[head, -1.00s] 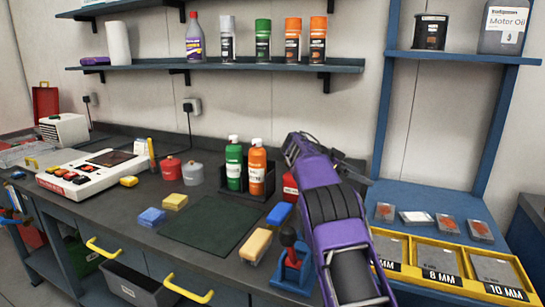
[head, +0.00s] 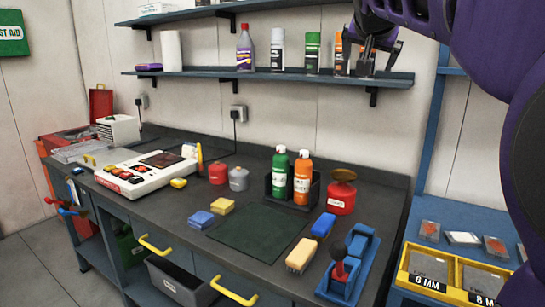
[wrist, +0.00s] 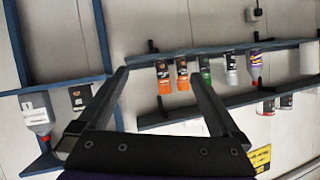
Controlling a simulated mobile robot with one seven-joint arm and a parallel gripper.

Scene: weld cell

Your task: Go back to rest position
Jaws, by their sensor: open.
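My gripper (head: 370,58) is raised at the upper right of the head view, in front of the right end of the wall shelf. My purple arm fills the right side there. In the wrist view my gripper (wrist: 161,75) has its two black fingers spread wide with nothing between them. That view is upside down and shows the shelf (wrist: 225,52) with spray cans beyond the fingers. The gripper is well above the workbench (head: 200,170), and part of an orange can is hidden behind it in the head view.
The bench holds a white control box (head: 147,173), green (head: 280,172) and orange (head: 303,180) bottles in a black caddy, a red can (head: 341,197), a green mat (head: 258,233) and a blue fixture (head: 355,262). A yellow tray (head: 455,275) lies right. Floor shows lower left.

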